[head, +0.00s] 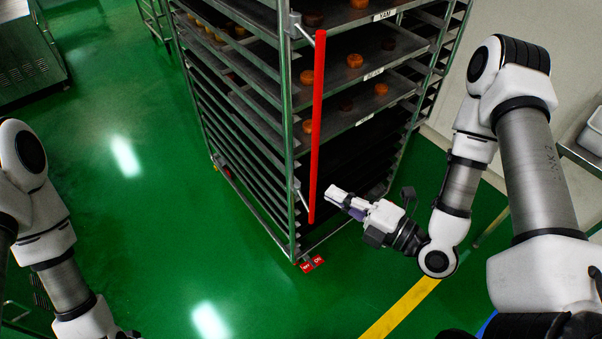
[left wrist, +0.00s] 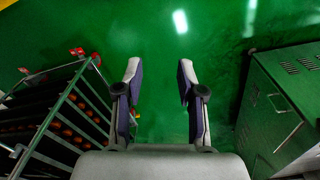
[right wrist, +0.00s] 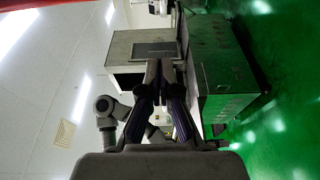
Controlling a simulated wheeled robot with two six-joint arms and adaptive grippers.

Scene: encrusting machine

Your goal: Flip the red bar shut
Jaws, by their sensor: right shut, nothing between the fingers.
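The red bar (head: 317,125) stands upright at the near corner post of the tray rack (head: 290,150). Short metal brackets near its top and bottom hold it a little to the right of the post. My right gripper (head: 333,192) is shut and empty, just right of the bar's lower end, and seems slightly apart from it. A red strip, likely the bar, crosses the top left of the right wrist view (right wrist: 50,4), where the right gripper's fingers (right wrist: 160,68) are together. My left gripper (left wrist: 159,68) is open and empty, above the floor; the head view does not show it.
The rack's trays hold several round pastries (head: 355,61). Red casters (head: 312,263) stand at its foot. A metal cabinet (head: 28,50) is at the far left, and a table (head: 590,160) at the right edge. The green floor left of the rack is clear.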

